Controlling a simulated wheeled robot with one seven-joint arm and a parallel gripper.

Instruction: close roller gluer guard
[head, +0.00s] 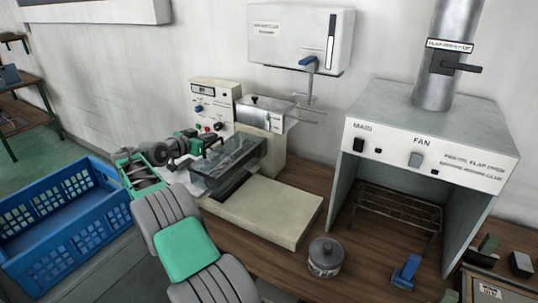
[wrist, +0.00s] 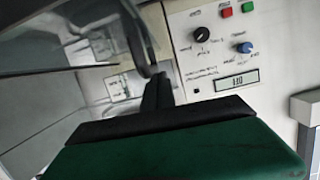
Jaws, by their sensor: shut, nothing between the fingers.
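The roller gluer (head: 268,205) stands on the wooden bench with a pale flat bed in front. Its smoky transparent guard (head: 232,160) is at the bed's back left, beside the control panel (head: 208,103). I cannot tell how far it is swung. In the wrist view the guard (wrist: 85,35) fills the upper left as a glassy sheet with a dark edge. My gripper (head: 213,143) reaches in from the left at the guard's upper left edge. In the wrist view its black fingers (wrist: 158,92) are shut and empty, close to that dark edge; contact is unclear.
The panel's knobs and buttons (wrist: 215,30) are close to my fingers. A fume hood (head: 430,140) with a wire rack stands right. A lidded metal pot (head: 324,257) sits in front. A wall box (head: 300,38) hangs above. A blue crate (head: 65,215) stands left.

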